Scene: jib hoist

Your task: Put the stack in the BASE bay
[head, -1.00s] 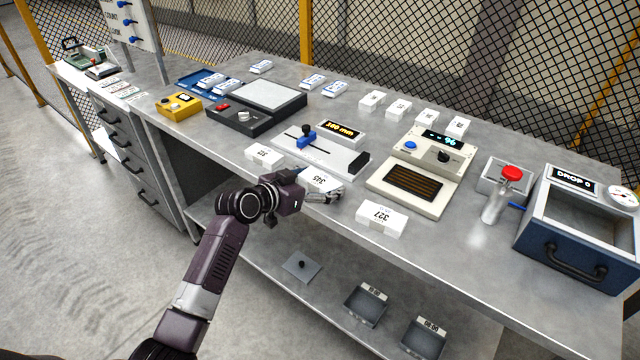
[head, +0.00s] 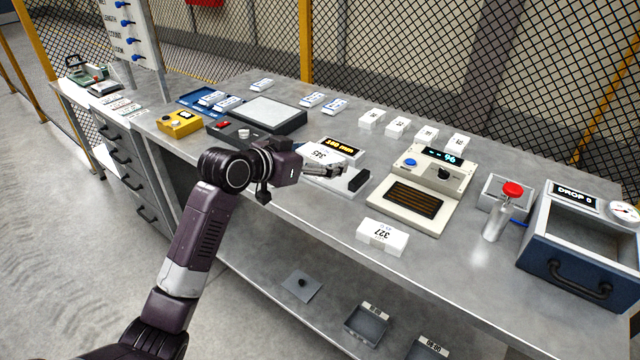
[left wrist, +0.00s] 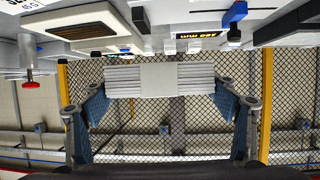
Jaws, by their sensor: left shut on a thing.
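My left gripper (head: 326,168) is shut on a white stack (head: 318,154) labelled 345. It holds the stack over the grey measuring slide (head: 354,182) with the amber display, and I cannot tell whether they touch. In the left wrist view, the stack (left wrist: 177,79) shows thin layered edges and sits between the blue fingers of my gripper (left wrist: 165,92). A second white block (head: 381,237) labelled 327 stands at the bench's front edge. I cannot read any BASE label in these frames. My right gripper is not in view.
A cream device (head: 420,186) with a dark slotted plate stands right of the slide. Further right are a red-knobbed post (head: 512,190) and a blue DROP box (head: 562,250). Small bins (head: 367,325) sit on the lower shelf. Several white blocks (head: 397,127) line the back.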

